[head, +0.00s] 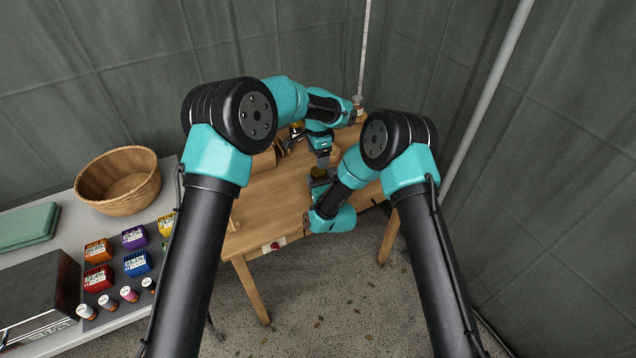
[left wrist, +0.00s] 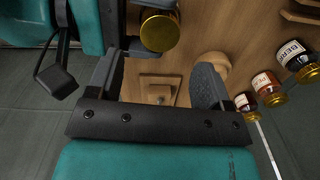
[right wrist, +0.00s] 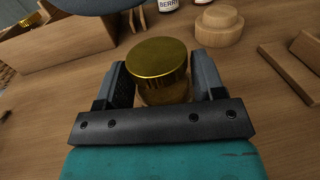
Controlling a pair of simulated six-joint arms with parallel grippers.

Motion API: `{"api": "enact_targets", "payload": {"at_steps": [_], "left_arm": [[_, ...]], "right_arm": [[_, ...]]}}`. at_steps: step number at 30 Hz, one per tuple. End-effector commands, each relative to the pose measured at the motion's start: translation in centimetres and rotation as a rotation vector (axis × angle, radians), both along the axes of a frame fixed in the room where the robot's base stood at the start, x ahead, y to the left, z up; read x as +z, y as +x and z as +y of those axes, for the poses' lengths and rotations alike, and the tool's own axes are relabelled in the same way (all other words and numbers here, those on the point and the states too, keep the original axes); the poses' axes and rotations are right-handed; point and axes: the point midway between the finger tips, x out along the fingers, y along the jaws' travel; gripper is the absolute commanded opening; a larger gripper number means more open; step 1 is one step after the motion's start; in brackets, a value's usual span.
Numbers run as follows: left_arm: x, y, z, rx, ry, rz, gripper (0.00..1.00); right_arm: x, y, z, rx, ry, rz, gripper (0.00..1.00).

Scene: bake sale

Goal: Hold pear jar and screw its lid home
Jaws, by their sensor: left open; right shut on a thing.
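A jar with a gold lid (right wrist: 157,62) stands between the fingers of my right gripper (right wrist: 160,85), which is shut on the glass below the lid. Its label is hidden, so I cannot read whether it says pear. The lid sits on the jar's top; I cannot tell how tight it is. The lid also shows at the top of the left wrist view (left wrist: 160,32). My left gripper (left wrist: 157,78) is open and empty, with the lid beyond its fingertips. In the head view both grippers are close together over the wooden table, the left one (head: 321,156) behind the lid.
Several labelled jars, one a berry jar (left wrist: 293,52), stand on the wooden table (head: 262,205). A round wooden block (right wrist: 218,27) and wooden pieces (right wrist: 290,70) lie near the held jar. A wooden box (right wrist: 65,45) is at left. A basket (head: 118,202) stands on the side table.

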Motion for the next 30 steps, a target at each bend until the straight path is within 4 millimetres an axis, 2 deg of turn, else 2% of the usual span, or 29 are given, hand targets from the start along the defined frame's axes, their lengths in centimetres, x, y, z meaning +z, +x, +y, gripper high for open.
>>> {"api": "enact_targets", "payload": {"at_steps": [3, 6, 17, 23, 30], "left_arm": [[1.3, 0.0, 0.0, 0.086, -0.001, -0.003, 0.73], [1.7, 0.0, 0.0, 0.125, 0.0, -0.001, 0.73], [1.6, 0.0, 0.0, 0.131, 0.0, 0.0, 0.73], [0.3, 0.0, 0.0, 0.131, 0.0, 0.001, 0.73], [-2.9, 0.0, 0.0, 0.13, 0.001, 0.001, 0.73]], "right_arm": [[0.0, 0.0, 0.0, 0.0, 0.0, 0.0, 0.0], [0.0, 0.0, 0.0, 0.0, 0.0, 0.0, 0.0], [0.0, 0.0, 0.0, 0.0, 0.0, 0.0, 0.0], [0.0, 0.0, 0.0, 0.0, 0.0, 0.0, 0.0], [0.0, 0.0, 0.0, 0.0, 0.0, 0.0, 0.0]]}}
